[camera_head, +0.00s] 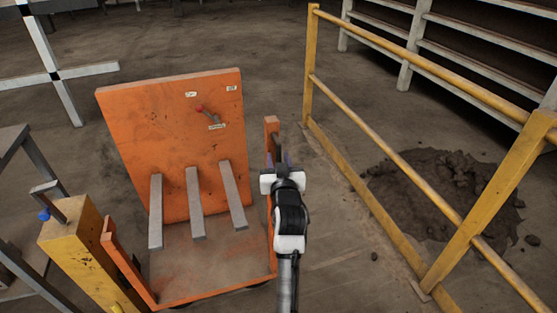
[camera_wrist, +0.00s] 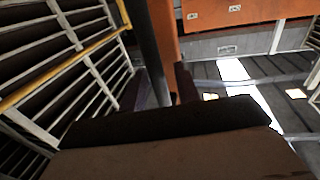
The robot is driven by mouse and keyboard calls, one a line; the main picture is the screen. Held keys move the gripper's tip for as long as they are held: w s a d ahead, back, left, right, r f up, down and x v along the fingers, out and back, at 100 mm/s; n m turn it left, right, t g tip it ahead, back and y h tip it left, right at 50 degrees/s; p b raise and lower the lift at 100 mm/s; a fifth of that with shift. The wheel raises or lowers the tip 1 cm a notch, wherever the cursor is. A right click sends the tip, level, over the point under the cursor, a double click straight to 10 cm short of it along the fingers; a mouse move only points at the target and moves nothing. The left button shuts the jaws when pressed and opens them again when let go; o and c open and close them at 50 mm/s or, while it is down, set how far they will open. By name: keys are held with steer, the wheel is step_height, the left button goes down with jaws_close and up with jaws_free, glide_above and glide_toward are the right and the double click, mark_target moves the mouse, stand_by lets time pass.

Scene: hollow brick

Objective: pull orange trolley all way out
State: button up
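The orange trolley (camera_head: 165,115) stands on the floor left of centre in the head view. It has a tall, tilted orange back panel, three grey bars, a low dusty deck and a short orange post (camera_head: 271,128) on its right side with a dark upright bar. My gripper (camera_head: 278,160) is at this post, with its fingers on either side of the dark bar. In the wrist view the dark bar (camera_wrist: 144,40) runs down to between the fingertips (camera_wrist: 165,92), with orange trolley parts (camera_wrist: 230,15) behind it. Whether the fingers press on the bar is unclear.
A yellow railing (camera_head: 385,140) runs along the right, with a heap of dark rubble (camera_head: 440,190) beyond it and pale shelving (camera_head: 450,50) behind. A yellow post (camera_head: 85,255) and a grey frame (camera_head: 20,190) stand close on the left. Bare floor lies between trolley and railing.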

steer(key=shift+c, duration=0.4)
jaws_close()
